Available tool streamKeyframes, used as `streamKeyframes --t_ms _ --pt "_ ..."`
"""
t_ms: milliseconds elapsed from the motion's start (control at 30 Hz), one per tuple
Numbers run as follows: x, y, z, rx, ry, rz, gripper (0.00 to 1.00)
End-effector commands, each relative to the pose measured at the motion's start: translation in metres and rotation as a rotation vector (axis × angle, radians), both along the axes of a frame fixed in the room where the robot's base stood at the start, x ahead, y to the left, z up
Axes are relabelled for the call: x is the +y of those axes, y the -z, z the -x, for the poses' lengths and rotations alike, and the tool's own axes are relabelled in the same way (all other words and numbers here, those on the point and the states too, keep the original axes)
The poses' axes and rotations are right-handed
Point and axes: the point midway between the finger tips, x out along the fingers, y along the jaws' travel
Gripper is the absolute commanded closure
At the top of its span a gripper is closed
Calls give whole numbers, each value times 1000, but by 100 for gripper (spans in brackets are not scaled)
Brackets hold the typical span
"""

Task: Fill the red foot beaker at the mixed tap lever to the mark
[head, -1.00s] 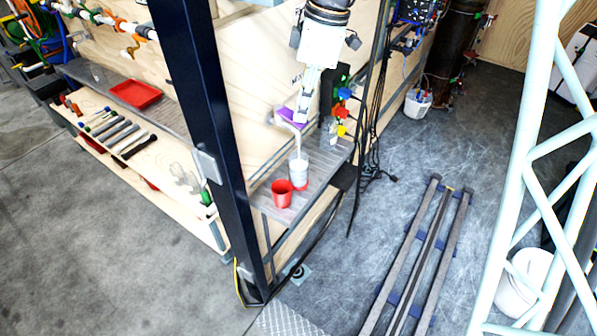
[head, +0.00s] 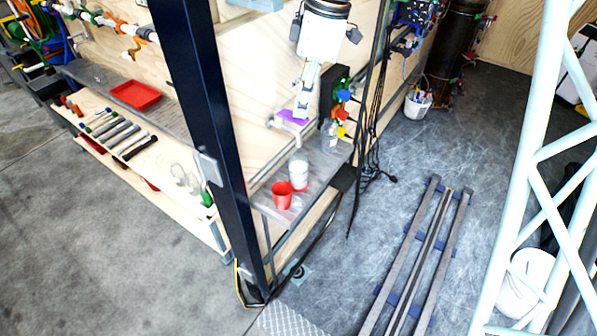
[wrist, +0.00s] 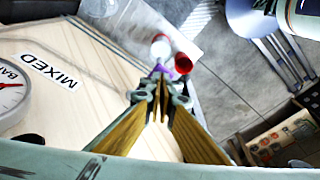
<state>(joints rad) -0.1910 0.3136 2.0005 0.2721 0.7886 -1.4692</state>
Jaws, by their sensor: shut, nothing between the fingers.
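The red foot beaker (head: 299,172), a white cup on a red base, stands upright on the grey shelf under the tap. In the wrist view it is a small whitish round shape (wrist: 160,49). Its mark and fill level are too small to read. The mixed tap's purple lever (head: 291,117) is on the wall above it, partly showing in the wrist view (wrist: 157,71). No stream shows below the spout. My gripper (head: 300,112) is shut and empty, pointing down at the lever; I cannot tell whether it touches it.
A red cup (head: 282,196) stands beside the beaker, towards the shelf's front. A dark post (head: 199,130) rises left of the shelf. A "MIXED" label (wrist: 48,71) is on the wall panel.

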Motion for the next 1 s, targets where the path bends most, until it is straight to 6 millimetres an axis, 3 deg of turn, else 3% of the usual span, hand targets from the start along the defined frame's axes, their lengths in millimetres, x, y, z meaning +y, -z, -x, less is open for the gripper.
streamKeyframes --t_ms 133,567,1000 --pt "0 -12 0 0 0 0 100" --pt "0 -14 0 0 -1 0 100" --pt "0 -39 0 -1 -1 0 100"
